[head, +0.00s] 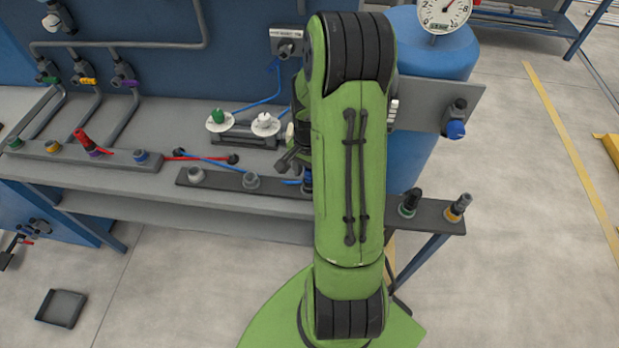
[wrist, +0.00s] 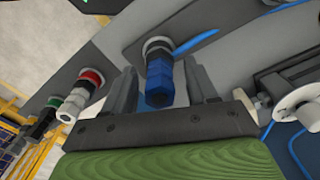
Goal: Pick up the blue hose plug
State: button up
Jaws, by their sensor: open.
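The blue hose plug (wrist: 160,80) sits in a round grey socket on a dark strip, with a blue hose beside the socket in the wrist view. My gripper (wrist: 162,84) is open, with one finger on each side of the plug. Gaps show between plug and fingers, so it does not look clamped. In the head view a small blue part (head: 307,180) shows at the edge of my green arm, which hides most of that spot and most of the gripper.
Another blue fitting (head: 456,129) is on a grey plate beside the blue tank (head: 430,55). A white round fitting (wrist: 297,108) lies close right of my gripper. Grey sockets (head: 251,181) line the front strip.

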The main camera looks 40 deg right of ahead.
jog(key=shift+r, duration=0.1)
jog(key=shift+c, duration=0.4)
grip_shut()
notch_tip(320, 180, up, 10)
jog(key=shift+r+p, duration=0.1)
jog(key=shift+p, duration=1.15)
notch_tip(320, 180, up, 8)
jog(key=p, duration=0.6)
jog(key=shift+p, duration=0.4)
